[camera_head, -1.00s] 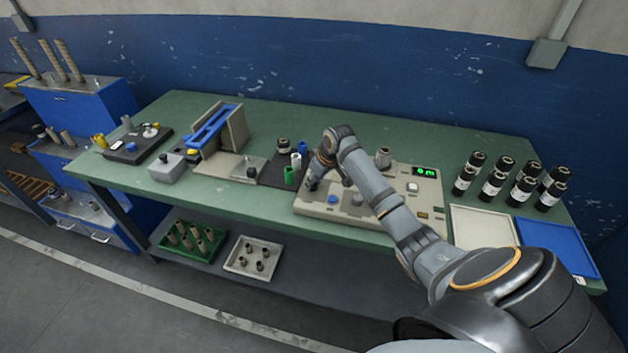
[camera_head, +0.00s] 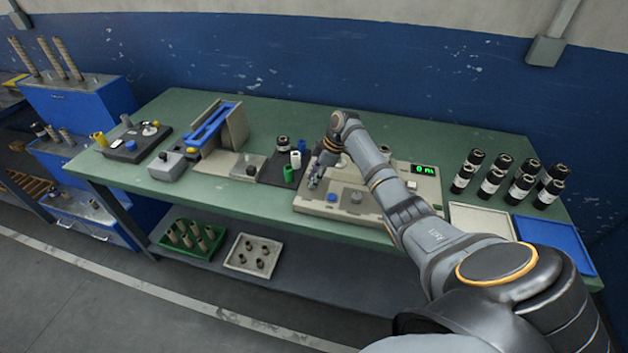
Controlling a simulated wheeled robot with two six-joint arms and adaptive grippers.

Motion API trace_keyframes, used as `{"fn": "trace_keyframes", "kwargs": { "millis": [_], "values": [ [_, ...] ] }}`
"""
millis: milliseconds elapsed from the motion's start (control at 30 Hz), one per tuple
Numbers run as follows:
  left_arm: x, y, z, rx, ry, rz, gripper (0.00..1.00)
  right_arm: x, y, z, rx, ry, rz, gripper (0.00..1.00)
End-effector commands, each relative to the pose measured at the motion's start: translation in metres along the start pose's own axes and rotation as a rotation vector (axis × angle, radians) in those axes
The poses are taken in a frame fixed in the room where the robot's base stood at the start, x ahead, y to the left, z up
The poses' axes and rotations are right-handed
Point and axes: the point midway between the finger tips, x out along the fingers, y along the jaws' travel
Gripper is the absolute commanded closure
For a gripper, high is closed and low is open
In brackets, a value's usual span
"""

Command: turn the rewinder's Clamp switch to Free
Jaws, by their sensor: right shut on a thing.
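The rewinder (camera_head: 325,212) is a flat beige box on the green workbench, with a lit green display (camera_head: 424,169) at its back right. A blue button (camera_head: 332,197) and a grey knob (camera_head: 357,197) are on its front part. My right gripper (camera_head: 315,183) points down at the left part of its top, left of the blue button. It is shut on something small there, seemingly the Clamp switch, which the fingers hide. The switch's setting cannot be read. My right arm covers the rewinder's middle. My left gripper is not in view.
Black rolls with white labels (camera_head: 490,186) stand at the right, behind a white tray (camera_head: 482,222) and a blue tray (camera_head: 558,246). Left of the rewinder are a dark mat with small rolls (camera_head: 288,174) and a blue-topped device (camera_head: 212,125). The workbench's back strip is clear.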

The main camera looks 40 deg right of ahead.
Motion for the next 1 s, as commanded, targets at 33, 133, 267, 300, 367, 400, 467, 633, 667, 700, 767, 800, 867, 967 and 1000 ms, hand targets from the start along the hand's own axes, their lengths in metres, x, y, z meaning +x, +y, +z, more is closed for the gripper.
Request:
{"fn": "trace_keyframes", "kwargs": {
  "millis": [33,133,267,300,367,400,467,633,667,700,767,800,867,967,1000],
  "values": [
    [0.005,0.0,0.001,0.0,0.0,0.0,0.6,0.002,0.001,0.0,-0.028,0.001,-0.011,1.0],
    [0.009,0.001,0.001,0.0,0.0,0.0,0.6,0.002,0.002,0.0,-0.082,0.001,-0.033,1.0],
    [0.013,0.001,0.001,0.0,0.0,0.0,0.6,0.001,0.002,0.0,-0.137,0.0,-0.055,1.0],
    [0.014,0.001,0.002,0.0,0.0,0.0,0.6,0.001,0.002,0.0,-0.151,0.0,-0.061,1.0],
    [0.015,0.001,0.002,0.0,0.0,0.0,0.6,0.001,0.001,0.0,-0.167,0.0,-0.069,1.0],
    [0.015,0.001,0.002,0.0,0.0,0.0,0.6,0.001,0.002,0.0,-0.176,0.0,-0.073,1.0],
    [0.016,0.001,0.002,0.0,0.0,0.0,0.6,0.001,0.002,0.0,-0.186,0.0,-0.076,1.0],
    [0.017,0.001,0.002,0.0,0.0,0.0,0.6,0.0,0.002,0.0,-0.202,-0.001,-0.082,1.0],
    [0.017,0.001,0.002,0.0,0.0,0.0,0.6,0.0,0.002,0.0,-0.203,-0.001,-0.083,1.0],
    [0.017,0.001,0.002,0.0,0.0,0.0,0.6,0.0,0.002,0.0,-0.204,-0.001,-0.083,1.0],
    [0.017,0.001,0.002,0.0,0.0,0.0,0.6,0.0,0.002,0.0,-0.204,-0.001,-0.083,1.0],
    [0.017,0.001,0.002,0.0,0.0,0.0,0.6,0.0,0.002,0.0,-0.204,-0.001,-0.083,1.0],
    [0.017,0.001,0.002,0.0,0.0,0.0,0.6,0.0,0.002,0.0,-0.204,-0.001,-0.083,1.0],
    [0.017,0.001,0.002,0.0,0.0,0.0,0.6,0.0,0.002,0.0,-0.203,-0.001,-0.083,1.0],
    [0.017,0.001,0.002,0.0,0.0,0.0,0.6,0.0,0.002,0.0,-0.203,-0.002,-0.083,0.68]
  ]
}}
